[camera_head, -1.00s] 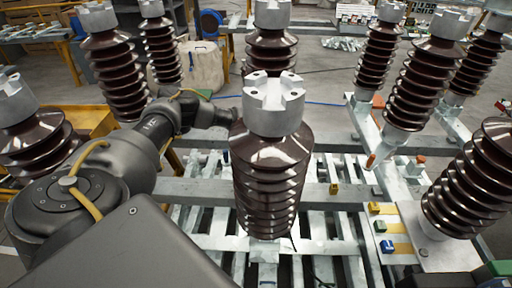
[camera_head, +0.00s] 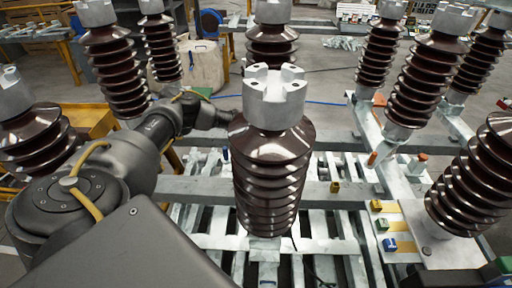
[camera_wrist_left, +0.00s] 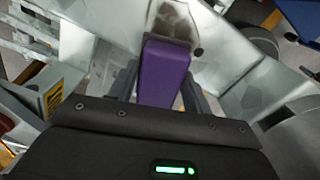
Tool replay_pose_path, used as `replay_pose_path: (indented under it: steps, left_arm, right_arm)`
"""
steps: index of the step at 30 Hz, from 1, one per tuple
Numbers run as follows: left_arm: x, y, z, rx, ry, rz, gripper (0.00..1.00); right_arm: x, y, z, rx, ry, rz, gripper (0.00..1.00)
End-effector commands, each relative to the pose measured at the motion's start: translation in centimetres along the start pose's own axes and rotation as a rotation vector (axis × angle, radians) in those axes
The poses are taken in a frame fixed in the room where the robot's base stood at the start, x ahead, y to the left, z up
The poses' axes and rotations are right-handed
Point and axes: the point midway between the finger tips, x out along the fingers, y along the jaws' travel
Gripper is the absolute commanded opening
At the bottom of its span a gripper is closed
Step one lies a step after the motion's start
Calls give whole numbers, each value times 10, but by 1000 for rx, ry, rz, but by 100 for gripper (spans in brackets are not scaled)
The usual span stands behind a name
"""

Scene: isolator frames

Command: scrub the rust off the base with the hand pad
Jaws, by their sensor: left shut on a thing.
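In the left wrist view my left gripper (camera_wrist_left: 161,82) is shut on a purple hand pad (camera_wrist_left: 162,70), one finger on each side of it. The pad's far end lies at the edge of a brownish rust patch (camera_wrist_left: 172,18) on a pale grey metal base (camera_wrist_left: 222,40). I cannot tell whether the pad touches the surface. In the head view my left arm reaches forward from the left, and its gripper is hidden behind the central brown insulator. My right gripper is not in view.
The central ribbed insulator (camera_head: 270,165) stands close to my left arm. More insulators stand to the left (camera_head: 112,70) and right (camera_head: 425,80). Small coloured blocks (camera_head: 382,225) sit on a plate at the right. A yellow tag (camera_wrist_left: 54,97) shows in the wrist view.

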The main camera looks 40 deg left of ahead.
Motion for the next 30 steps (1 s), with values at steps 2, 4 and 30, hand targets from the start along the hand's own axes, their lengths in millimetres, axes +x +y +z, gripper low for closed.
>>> replay_pose_path:
  steps: [2, 4, 30]
  left_arm:
    - [2, 0, 0, 0, 0, 0, 26]
    - [4, 0, 0, 0, 0, 0, 26]
    - [18, 0, 1, 0, 0, 0, 26]
  right_arm:
    - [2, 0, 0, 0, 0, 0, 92]
    - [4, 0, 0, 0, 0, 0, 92]
    - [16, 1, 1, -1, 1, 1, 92]
